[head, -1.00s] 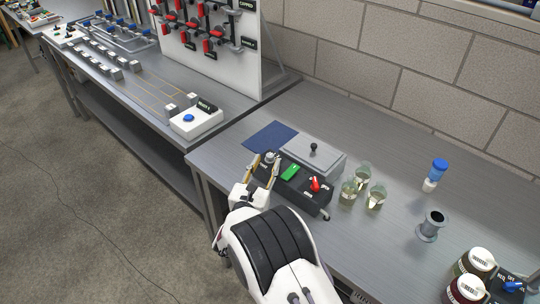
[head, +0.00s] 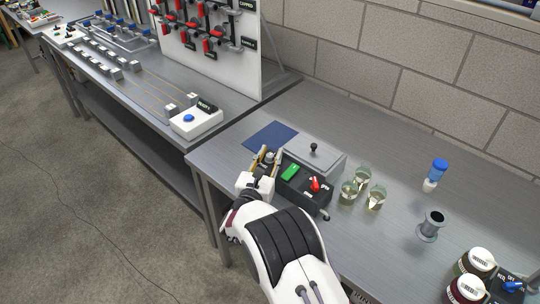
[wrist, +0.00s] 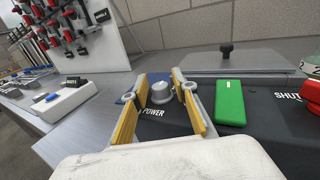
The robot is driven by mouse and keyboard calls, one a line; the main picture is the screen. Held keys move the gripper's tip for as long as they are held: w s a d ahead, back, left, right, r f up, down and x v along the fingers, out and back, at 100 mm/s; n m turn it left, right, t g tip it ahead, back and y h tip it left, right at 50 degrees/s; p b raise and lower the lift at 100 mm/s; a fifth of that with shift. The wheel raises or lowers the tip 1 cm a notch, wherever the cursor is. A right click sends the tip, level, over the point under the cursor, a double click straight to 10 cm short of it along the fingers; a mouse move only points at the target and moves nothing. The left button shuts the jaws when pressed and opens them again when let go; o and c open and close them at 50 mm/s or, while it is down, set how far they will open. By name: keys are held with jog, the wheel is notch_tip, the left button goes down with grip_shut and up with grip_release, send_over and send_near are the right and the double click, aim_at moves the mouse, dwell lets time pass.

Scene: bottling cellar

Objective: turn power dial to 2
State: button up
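The grey power dial (wrist: 162,92) stands on the black control box, with the word POWER in front of it in the wrist view. In the head view the dial (head: 270,156) is partly covered by my gripper (head: 265,160). My gripper (wrist: 161,95) is open, with one yellow-padded finger on each side of the dial. A narrow gap seems to show between the dial and each finger. The dial's number marks and pointer cannot be read. The control box (head: 302,189) also carries a green block (head: 290,173) and a red switch (head: 315,184).
A grey lidded box (head: 325,158) with a black knob stands behind the control box. A blue mat (head: 270,137) lies behind the dial. Several glass beakers (head: 376,198) stand close to the right. A blue-capped bottle (head: 438,168) stands farther right, with bare steel bench between.

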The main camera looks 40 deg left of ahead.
grip_shut()
jog(key=shift+r+m+t+h, duration=0.1)
jog(key=shift+m+t+h, duration=0.25)
jog(key=shift+m+h, duration=0.75)
jog(key=shift+m+t+h, duration=0.35)
jog(key=shift+m+h, duration=0.25)
jog(key=shift+h, duration=0.9)
jog(key=shift+o, duration=2.2)
grip_release()
jog(key=shift+s, duration=0.15)
jog(key=shift+s+d, duration=0.25)
jog(key=shift+s, duration=1.7)
jog(key=shift+s+d, duration=0.3)
jog(key=shift+s, duration=1.6)
jog(key=shift+s+d, duration=0.25)
jog(key=shift+s, duration=1.7)
